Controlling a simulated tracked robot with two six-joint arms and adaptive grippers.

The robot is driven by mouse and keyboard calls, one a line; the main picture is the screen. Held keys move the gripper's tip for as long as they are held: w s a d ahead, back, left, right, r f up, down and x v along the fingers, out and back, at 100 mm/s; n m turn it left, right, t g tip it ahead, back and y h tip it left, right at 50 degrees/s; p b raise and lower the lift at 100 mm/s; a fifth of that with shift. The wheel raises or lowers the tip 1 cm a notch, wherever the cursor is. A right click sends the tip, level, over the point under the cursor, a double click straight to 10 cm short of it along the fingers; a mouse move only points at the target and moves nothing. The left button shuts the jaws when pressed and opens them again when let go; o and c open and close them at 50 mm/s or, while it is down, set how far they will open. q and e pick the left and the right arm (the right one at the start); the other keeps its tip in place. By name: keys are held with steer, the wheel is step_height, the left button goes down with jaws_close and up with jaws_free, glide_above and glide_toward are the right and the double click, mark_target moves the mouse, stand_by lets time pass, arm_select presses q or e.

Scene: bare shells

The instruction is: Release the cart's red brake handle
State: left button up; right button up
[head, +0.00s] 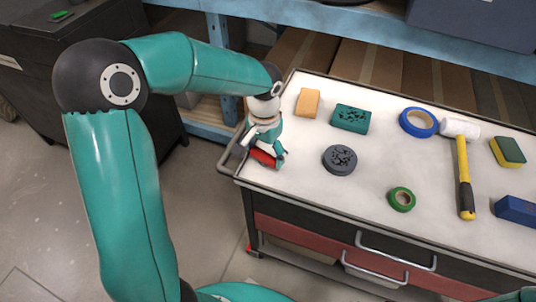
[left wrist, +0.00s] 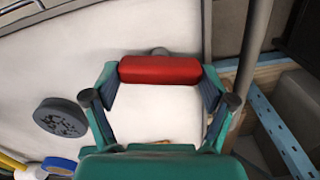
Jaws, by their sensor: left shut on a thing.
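The red brake handle (left wrist: 160,70) lies across between the two fingertips of my left gripper (left wrist: 158,82) in the left wrist view, with a finger touching each end. In the head view the red handle (head: 264,158) shows at the left end of the cart (head: 303,187), partly covered by my left gripper (head: 266,150), which is shut on it. The handle's mounting is mostly hidden. My right gripper is not in view.
Shelving with cardboard boxes (head: 365,75) stands behind. Floor is free at front left.

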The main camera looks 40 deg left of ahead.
mark_target(265, 153)
arm_select(q)
steer(key=shift+s+d+n+b, duration=0.1)
steer(key=shift+n+b, duration=0.2)
steer(key=shift+n, duration=1)
steer(key=o, duration=1)
steer(key=shift+s, duration=0.1)
steer(key=shift+r, duration=0.5)
step_height(265, 153, up, 11)
steer(key=shift+f, duration=0.15)
